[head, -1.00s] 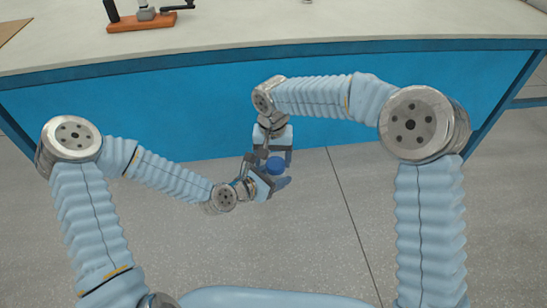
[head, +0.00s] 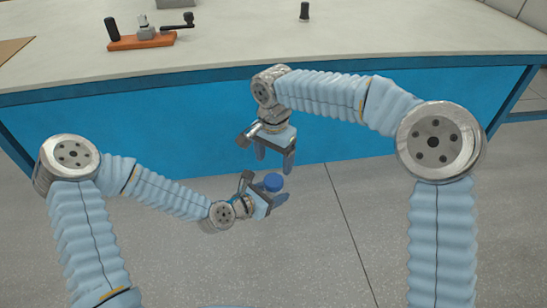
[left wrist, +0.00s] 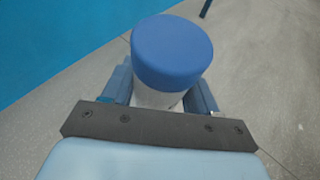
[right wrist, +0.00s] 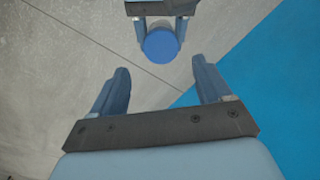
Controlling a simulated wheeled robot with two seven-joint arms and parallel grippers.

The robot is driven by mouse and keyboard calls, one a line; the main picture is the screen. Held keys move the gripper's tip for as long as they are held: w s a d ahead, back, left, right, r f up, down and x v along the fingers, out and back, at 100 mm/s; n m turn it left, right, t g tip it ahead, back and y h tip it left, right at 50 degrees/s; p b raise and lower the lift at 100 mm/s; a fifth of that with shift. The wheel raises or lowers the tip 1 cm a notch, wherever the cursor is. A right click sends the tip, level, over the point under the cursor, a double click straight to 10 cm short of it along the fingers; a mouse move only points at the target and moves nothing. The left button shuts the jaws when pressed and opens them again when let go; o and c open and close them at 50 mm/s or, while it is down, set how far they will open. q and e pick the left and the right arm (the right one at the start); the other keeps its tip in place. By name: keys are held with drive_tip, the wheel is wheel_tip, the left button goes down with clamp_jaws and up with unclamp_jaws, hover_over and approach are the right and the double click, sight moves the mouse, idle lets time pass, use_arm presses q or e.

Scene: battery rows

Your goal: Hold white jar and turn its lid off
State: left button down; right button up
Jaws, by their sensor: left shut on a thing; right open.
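The white jar (left wrist: 158,98) is mostly hidden under its blue lid (left wrist: 172,50) and between the fingers of my left gripper (left wrist: 165,95). The lid sits on the jar; it also shows in the head view (head: 273,181) and the right wrist view (right wrist: 161,44). My left gripper (head: 272,194) is shut on the jar and holds it in the air in front of the table. My right gripper (head: 275,158) is open and empty, above and apart from the lid. Its two fingers (right wrist: 162,90) stand wide apart with nothing between them.
The table (head: 240,40) with a blue front (head: 180,125) stands beyond both grippers. On it are an orange-based device with a crank (head: 142,40) and a small black object (head: 304,12). The space around the jar is open above the grey floor (head: 330,240).

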sight(275, 179)
wheel_tip(275, 179, down, 8)
drive_tip(key=shift+r, duration=0.15)
idle(0.3)
drive_tip(key=shift+d, duration=0.1)
drive_tip(key=c, duration=1.1)
drive_tip(key=n, duration=1.4)
drive_tip(key=shift+n, duration=0.4)
drive_tip(key=n, duration=1.2)
drive_tip(key=shift+n, duration=0.4)
drive_tip(key=shift+d, duration=0.1)
